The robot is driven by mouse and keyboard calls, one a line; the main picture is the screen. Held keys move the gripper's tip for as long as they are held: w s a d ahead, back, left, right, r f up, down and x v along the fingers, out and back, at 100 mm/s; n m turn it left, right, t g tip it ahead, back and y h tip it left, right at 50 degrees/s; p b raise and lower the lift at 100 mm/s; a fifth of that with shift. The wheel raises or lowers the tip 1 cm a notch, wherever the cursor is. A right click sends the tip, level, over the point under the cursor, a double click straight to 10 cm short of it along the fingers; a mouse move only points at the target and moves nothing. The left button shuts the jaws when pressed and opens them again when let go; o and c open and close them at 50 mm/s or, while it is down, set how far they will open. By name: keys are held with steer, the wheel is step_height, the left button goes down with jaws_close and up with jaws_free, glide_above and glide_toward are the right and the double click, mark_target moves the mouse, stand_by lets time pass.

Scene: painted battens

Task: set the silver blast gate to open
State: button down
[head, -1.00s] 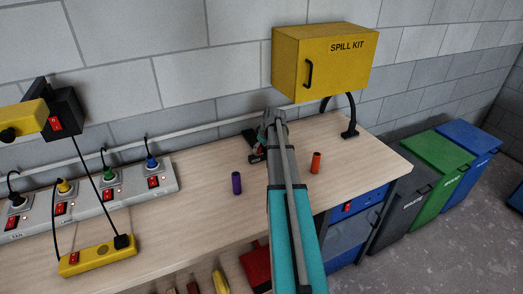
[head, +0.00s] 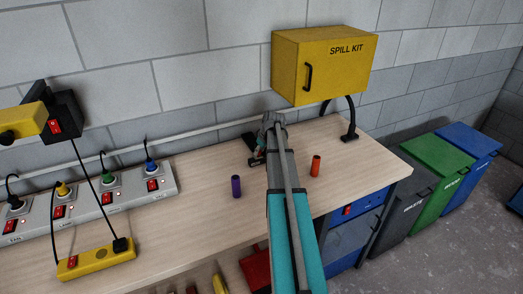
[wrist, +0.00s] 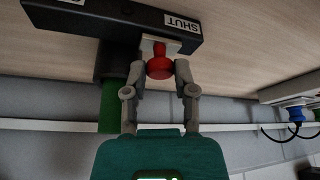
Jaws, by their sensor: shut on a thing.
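In the wrist view, a black bar-shaped gate body (wrist: 110,22) lies across the top. It bears an upside-down SHUT label at its right end, and another label is cut off at the left edge. A red knob (wrist: 160,67) on a pale block sits near the SHUT end. My gripper (wrist: 161,72) is shut on the red knob, one finger on each side. In the head view, the black gate (head: 253,139) shows only partly on the bench behind my arm, and the fingertips are hard to make out there.
A purple cylinder (head: 236,187) and an orange one (head: 316,166) stand on the bench (head: 190,215) either side of my arm. A yellow spill kit cabinet (head: 320,70) hangs close behind. A socket strip (head: 105,200) and yellow box (head: 95,262) are at left.

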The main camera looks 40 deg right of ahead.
steer(key=shift+s+d, duration=0.2)
steer(key=shift+d, duration=0.65)
steer(key=shift+s+d, duration=0.2)
steer(key=shift+d, duration=0.7)
steer(key=shift+s+d, duration=0.2)
steer(key=shift+d, duration=0.65)
steer(key=shift+c, duration=2.1)
jaws_free()
steer(key=shift+d, duration=0.1)
